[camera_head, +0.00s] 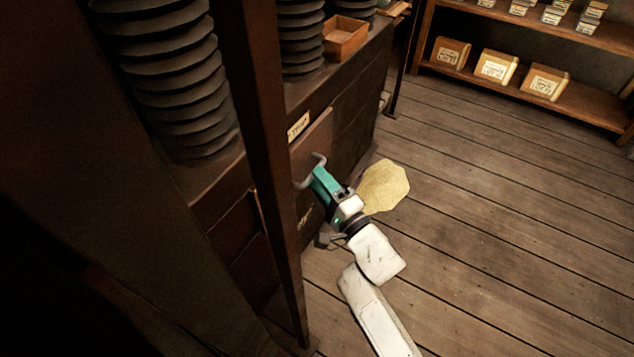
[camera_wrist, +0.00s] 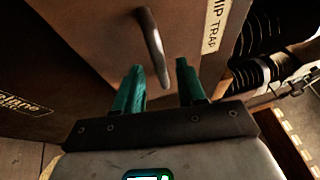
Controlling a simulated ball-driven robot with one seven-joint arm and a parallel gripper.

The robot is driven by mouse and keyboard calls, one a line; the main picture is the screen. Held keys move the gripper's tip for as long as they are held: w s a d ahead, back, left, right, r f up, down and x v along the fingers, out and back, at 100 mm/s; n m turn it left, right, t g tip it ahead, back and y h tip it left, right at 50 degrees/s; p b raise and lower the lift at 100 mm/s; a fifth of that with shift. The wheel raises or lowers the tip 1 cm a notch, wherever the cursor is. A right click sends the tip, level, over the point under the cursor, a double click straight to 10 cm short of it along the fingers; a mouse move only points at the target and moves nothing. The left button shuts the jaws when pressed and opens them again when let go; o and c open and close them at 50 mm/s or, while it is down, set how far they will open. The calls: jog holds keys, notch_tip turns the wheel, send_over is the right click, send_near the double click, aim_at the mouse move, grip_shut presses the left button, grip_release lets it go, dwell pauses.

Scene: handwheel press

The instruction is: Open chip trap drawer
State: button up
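The chip trap drawer has a brown front (camera_head: 312,143) in the side of the dark cabinet, with a pale label (camera_head: 298,126). In the wrist view its front (camera_wrist: 95,30) fills the upper middle, and the label (camera_wrist: 215,25) reads "...IP TRAP". A curved metal handle (camera_wrist: 152,42) stands out from the front; it also shows in the head view (camera_head: 312,168). My gripper (camera_head: 317,178) has green fingers and is at the handle. In the wrist view the gripper (camera_wrist: 160,70) has its fingers apart, one either side of the handle's near end. Contact cannot be told.
A dark upright post (camera_head: 262,150) stands left of my gripper. A yellowish patch (camera_head: 385,187) lies on the plank floor beside the cabinet. An open wooden box (camera_head: 345,37) sits on the cabinet top. Shelves with cartons (camera_head: 495,66) stand at the back right. The floor to the right is clear.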

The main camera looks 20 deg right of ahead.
jog(key=shift+x, duration=0.9)
grip_shut()
